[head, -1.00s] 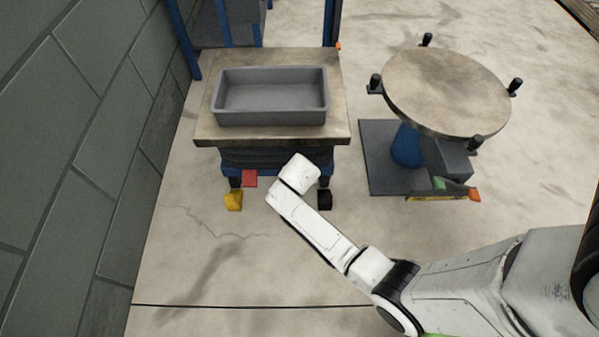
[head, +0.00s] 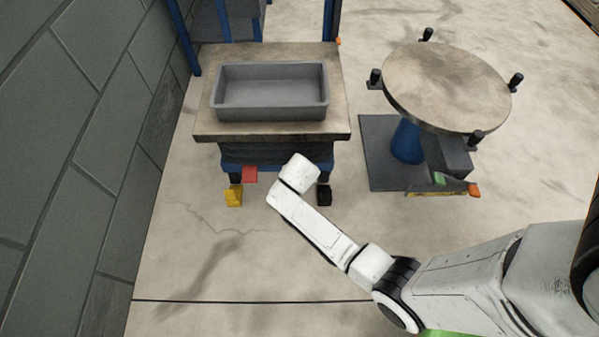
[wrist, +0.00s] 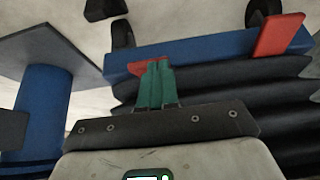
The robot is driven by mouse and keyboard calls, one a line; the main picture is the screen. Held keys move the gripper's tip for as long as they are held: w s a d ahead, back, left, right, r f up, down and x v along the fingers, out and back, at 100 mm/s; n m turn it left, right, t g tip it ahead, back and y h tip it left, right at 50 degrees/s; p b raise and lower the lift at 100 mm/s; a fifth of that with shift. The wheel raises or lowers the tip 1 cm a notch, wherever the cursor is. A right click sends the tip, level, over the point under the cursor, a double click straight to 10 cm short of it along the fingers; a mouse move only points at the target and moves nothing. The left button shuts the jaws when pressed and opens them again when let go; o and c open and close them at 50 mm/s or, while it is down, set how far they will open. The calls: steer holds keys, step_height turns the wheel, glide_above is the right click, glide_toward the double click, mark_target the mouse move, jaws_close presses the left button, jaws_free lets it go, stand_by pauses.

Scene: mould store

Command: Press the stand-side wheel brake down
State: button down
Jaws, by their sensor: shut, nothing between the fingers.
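The trolley has two wheel brakes at its near end in the head view. The one towards the round stand is a black pedal (head: 324,195), on the right. The other is a yellow pedal (head: 234,196), on the wall side. My gripper (wrist: 155,82) has its teal fingers shut and empty, pointing towards the blue crossbar (wrist: 190,52) in the wrist view. A dark pedal shape (wrist: 105,8), likely the black brake, lies beyond the bar at upper left, apart from the fingertips. In the head view my wrist hides the fingers, just left of the black pedal.
The trolley top (head: 205,128) carries a grey tray (head: 270,115). The round stand (head: 445,85) is to the right, a block wall (head: 70,150) to the left. Floor in front is clear.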

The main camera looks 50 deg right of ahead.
steer(key=shift+s+f, duration=0.1)
steer(key=shift+f, duration=0.05)
steer(key=shift+s+a+f+b, duration=0.15)
steer(key=shift+a+f+b, duration=0.05)
steer(key=shift+f, duration=0.55)
steer(key=shift+s+a+f+b, duration=0.1)
steer(key=shift+a+f+b, duration=0.15)
steer(key=shift+f, duration=0.5)
steer(key=shift+s+a+f+b, duration=0.15)
steer(key=shift+f+b, duration=0.05)
steer(key=shift+f, duration=0.55)
